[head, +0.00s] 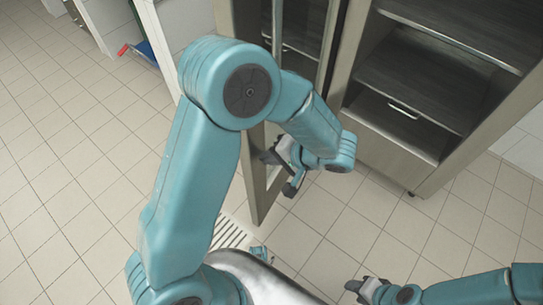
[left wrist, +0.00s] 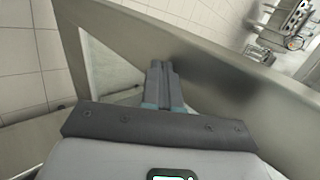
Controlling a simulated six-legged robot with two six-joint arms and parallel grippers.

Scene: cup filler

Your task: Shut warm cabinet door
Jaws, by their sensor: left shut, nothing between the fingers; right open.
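The warm cabinet (head: 425,85) stands at the upper right with dark shelves inside, and its front is open. Its door (head: 259,185), a metal frame with a glass panel, stands swung out from the cabinet. In the left wrist view the door's metal frame (left wrist: 215,85) runs diagonally past the fingers. My left gripper (head: 290,187) is beside the door's lower part, its fingers (left wrist: 163,84) shut with nothing between them. I cannot tell if they touch the frame. My left arm hides part of the door. My right gripper (head: 362,287) is low at the bottom right, away from the door, and open.
The tiled floor (head: 330,225) is clear in front of the cabinet. A floor grate (head: 229,234) lies below the door. White units with a blue and red item (head: 140,48) stand at the upper left. A metal rack (left wrist: 288,20) shows in the left wrist view.

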